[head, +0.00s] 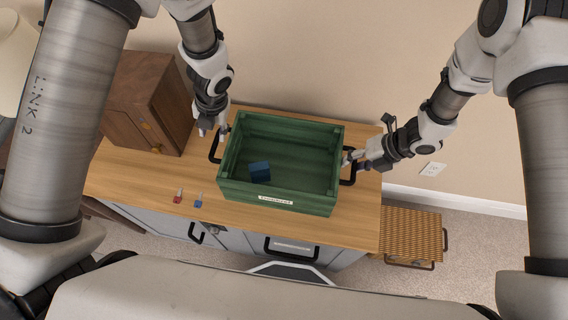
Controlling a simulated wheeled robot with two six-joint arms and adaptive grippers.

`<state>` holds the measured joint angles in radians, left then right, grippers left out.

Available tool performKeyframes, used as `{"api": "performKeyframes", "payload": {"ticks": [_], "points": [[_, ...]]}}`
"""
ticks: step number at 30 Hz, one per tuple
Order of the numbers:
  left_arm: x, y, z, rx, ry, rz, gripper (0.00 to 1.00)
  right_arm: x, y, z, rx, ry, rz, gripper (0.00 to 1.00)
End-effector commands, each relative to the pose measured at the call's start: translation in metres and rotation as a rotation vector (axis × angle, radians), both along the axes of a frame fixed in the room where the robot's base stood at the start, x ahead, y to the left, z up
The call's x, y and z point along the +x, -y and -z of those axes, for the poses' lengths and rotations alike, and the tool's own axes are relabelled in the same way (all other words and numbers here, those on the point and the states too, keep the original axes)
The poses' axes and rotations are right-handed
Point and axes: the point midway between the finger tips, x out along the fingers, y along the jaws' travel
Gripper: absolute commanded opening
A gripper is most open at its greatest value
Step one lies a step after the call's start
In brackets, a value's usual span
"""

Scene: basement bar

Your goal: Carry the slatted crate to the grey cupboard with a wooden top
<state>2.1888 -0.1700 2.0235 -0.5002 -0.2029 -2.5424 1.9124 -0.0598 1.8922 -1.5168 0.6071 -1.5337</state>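The slatted crate (235,187) is dark green, with a white label on its front and a black handle on its left and right ends. It sits level on the wooden top (150,190) of the grey cupboard (232,240).
A brown wooden cabinet (148,100) stands on the top at the back left. Two small items, red (178,196) and blue (198,201), lie left of the crate. A woven basket (410,232) with dark handles is on the right. The wall is close behind.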

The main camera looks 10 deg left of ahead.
Motion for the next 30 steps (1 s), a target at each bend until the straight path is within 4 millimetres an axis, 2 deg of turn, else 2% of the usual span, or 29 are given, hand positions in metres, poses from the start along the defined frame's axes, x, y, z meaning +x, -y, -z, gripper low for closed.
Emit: {"api": "performKeyframes", "payload": {"ticks": [4, 7, 15, 19, 23, 30], "points": [[-0.001, 0.001, -0.005, -0.001, -0.001, 0.001, 0.39, 0.000, 0.002, -0.003, 0.000, 0.001, 0.001, 0.39], [-0.001, 0.001, -0.005, -0.001, -0.001, 0.000, 0.39, 0.001, 0.010, -0.014, 0.001, 0.003, 0.002, 0.39], [-0.001, 0.001, -0.005, -0.001, -0.001, 0.001, 0.39, 0.000, 0.047, -0.071, 0.003, 0.004, 0.004, 0.39], [-0.001, 0.001, -0.005, -0.001, -0.001, 0.001, 0.39, -0.001, 0.061, -0.091, 0.002, 0.003, 0.003, 0.39], [-0.001, 0.001, -0.005, -0.001, -0.001, 0.000, 0.39, -0.002, 0.067, -0.099, 0.001, 0.001, 0.001, 0.39], [-0.001, 0.001, -0.005, -0.001, -0.001, 0.000, 0.39, -0.002, 0.067, -0.100, 0.000, 0.000, 0.000, 0.39]]}}
